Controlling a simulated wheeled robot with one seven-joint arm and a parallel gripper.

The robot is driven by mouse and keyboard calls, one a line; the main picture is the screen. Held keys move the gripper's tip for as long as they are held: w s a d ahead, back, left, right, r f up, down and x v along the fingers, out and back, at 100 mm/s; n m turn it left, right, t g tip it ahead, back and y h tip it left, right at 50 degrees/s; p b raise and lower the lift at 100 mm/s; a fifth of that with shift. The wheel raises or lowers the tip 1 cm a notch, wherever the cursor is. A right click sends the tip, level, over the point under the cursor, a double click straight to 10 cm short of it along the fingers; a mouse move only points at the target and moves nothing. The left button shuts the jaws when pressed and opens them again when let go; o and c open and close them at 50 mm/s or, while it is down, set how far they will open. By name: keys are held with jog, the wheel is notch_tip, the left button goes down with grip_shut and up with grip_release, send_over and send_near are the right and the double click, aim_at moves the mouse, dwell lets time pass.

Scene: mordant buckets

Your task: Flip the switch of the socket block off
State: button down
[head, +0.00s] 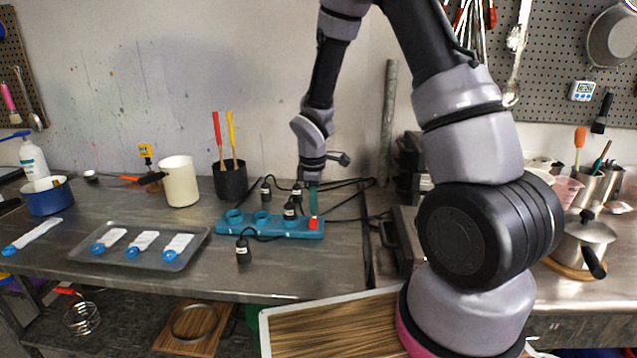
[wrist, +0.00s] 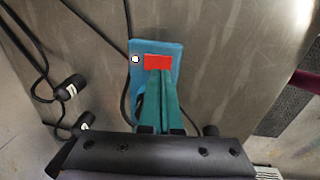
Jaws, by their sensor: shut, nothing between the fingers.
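The teal socket block (head: 262,226) lies on the metal bench, with several round sockets in a row. Its red switch (head: 313,223) is at the right end. A black plug sits at a socket near the switch end. In the wrist view the red switch (wrist: 158,62) shows on the block (wrist: 171,48), with a small lit white spot beside it. My gripper (head: 313,208) points down over the switch end of the block. In the wrist view its teal fingers (wrist: 160,72) are shut and empty, with tips right at the switch's edge. I cannot tell whether they touch it.
Black plugs (head: 243,250) and cables lie around the block. A grey tray (head: 190,258) with blue-capped white items is to the left. A white pitcher (head: 180,182) and a black utensil pot (head: 230,180) stand behind.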

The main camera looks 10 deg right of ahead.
aim_at(314, 220)
notch_tip(314, 220, up, 10)
jog(key=s, duration=0.1)
jog(key=shift+a, duration=0.25)
jog(key=shift+w+d, duration=0.1)
jog(key=shift+w, duration=0.6)
jog(key=f, duration=0.4)
jog(key=w+f, duration=0.1)
jog(key=f, duration=0.8)
jog(key=shift+w+d+f, duration=0.25)
jog(key=shift+w+f, duration=0.05)
jog(key=shift+f, duration=0.1)
